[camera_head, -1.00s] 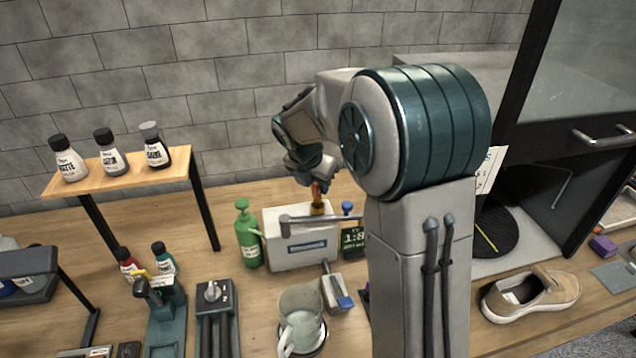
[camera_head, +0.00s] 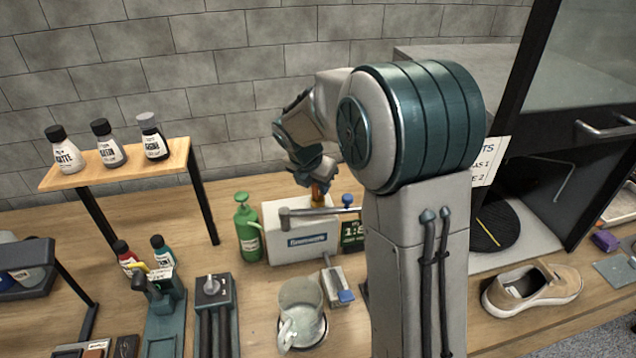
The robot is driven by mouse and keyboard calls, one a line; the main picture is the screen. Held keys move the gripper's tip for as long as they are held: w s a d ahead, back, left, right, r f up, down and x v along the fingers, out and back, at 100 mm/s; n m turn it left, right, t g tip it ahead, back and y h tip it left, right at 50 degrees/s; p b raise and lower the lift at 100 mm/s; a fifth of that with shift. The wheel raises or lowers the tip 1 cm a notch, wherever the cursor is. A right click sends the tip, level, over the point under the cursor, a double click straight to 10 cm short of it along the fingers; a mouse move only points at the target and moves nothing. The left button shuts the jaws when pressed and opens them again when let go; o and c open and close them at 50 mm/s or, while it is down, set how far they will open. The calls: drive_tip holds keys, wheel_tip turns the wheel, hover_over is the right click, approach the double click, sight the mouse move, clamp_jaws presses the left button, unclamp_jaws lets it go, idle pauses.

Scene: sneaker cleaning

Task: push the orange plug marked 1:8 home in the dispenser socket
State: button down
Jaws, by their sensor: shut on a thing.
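The orange plug (camera_head: 318,193) shows as a small orange-brown piece at the top of the white dispenser (camera_head: 285,246), and its 1:8 marking cannot be read. My gripper (camera_head: 318,180) is above the dispenser's top, shut on the plug and pointing down. The socket itself is hidden by the plug, the gripper and the dispenser's grey spout, so I cannot tell how deep the plug sits. A dark green card (camera_head: 352,233) with pale figures, only partly readable, stands to the right of the dispenser.
A green bottle (camera_head: 247,230) stands left of the dispenser. A blue-knobbed part (camera_head: 347,200) is at its right. A shelf (camera_head: 110,172) with bottles is left; a tan sneaker (camera_head: 535,290) is right.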

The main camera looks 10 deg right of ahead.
drive_tip(key=shift+f, duration=0.3)
drive_tip(key=c, duration=1.3)
unclamp_jaws()
drive_tip(key=shift+r, duration=0.1)
drive_tip(key=v, duration=1.3)
drive_tip(key=shift+r+b, duration=0.35)
drive_tip(key=shift+s+a, duration=0.15)
drive_tip(key=shift+s, duration=0.05)
drive_tip(key=s+d+f+m+y, duration=0.1)
drive_tip(key=s+f+m, duration=0.3)
drive_tip(key=s+m, duration=0.8)
drive_tip(key=s+d+f+m+y, duration=0.2)
drive_tip(key=s+f+m, duration=0.2)
drive_tip(key=s+m, duration=0.8)
drive_tip(key=m, duration=0.3)
drive_tip(key=shift+s+d, duration=0.2)
drive_tip(key=shift+d, duration=0.1)
